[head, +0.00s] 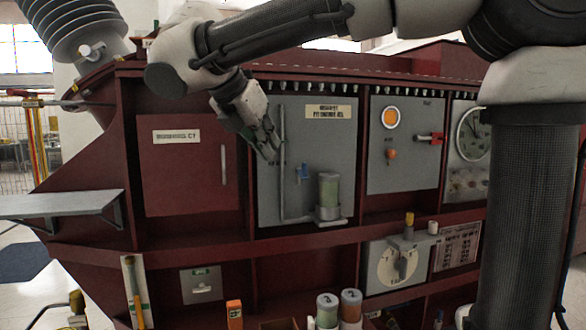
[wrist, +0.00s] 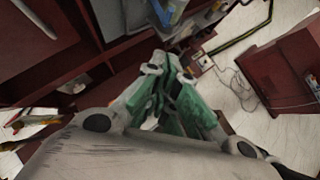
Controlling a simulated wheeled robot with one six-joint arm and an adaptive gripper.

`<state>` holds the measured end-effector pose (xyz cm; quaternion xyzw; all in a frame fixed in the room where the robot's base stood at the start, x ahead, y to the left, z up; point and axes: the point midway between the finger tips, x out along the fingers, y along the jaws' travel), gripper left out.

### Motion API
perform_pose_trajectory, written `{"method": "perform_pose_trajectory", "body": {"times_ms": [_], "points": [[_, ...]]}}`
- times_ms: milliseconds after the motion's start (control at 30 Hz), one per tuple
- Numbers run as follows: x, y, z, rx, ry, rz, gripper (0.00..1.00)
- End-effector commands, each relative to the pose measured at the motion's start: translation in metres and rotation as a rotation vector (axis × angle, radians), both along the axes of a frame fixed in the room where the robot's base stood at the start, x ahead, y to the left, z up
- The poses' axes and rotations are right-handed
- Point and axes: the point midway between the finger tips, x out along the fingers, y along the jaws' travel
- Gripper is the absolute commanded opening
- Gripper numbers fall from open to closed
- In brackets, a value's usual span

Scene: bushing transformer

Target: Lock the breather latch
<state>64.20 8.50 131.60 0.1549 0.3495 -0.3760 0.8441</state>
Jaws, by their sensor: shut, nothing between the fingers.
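A thin vertical pipe (head: 283,175) runs further left. My gripper (head: 269,150) is shut and empty in front of the panel's upper left, near the pipe and up and left of the blue lever. In the wrist view, the green-padded fingers (wrist: 172,78) are together, and a blue part lies beyond them at the top edge, only partly visible.
A red door (head: 184,165) is left of the panel. A panel with an orange indicator and red handle (head: 430,138) is to the right. A grey shelf (head: 60,204) juts out at left. Jars (head: 350,305) and a dial box (head: 398,264) are below.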

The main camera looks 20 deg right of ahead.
Motion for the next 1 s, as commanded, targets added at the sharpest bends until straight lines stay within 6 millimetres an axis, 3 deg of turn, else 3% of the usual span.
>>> {"method": "perform_pose_trajectory", "body": {"times_ms": [233,600,800,1000], "points": [[0.011,-0.014,-0.017,-0.001,0.002,-0.005,0.00],[0.047,-0.055,-0.072,-0.002,0.002,-0.004,0.00],[0.067,-0.075,-0.071,0.001,0.000,-0.005,0.00],[0.074,-0.082,-0.071,0.001,0.000,-0.002,0.00]]}}
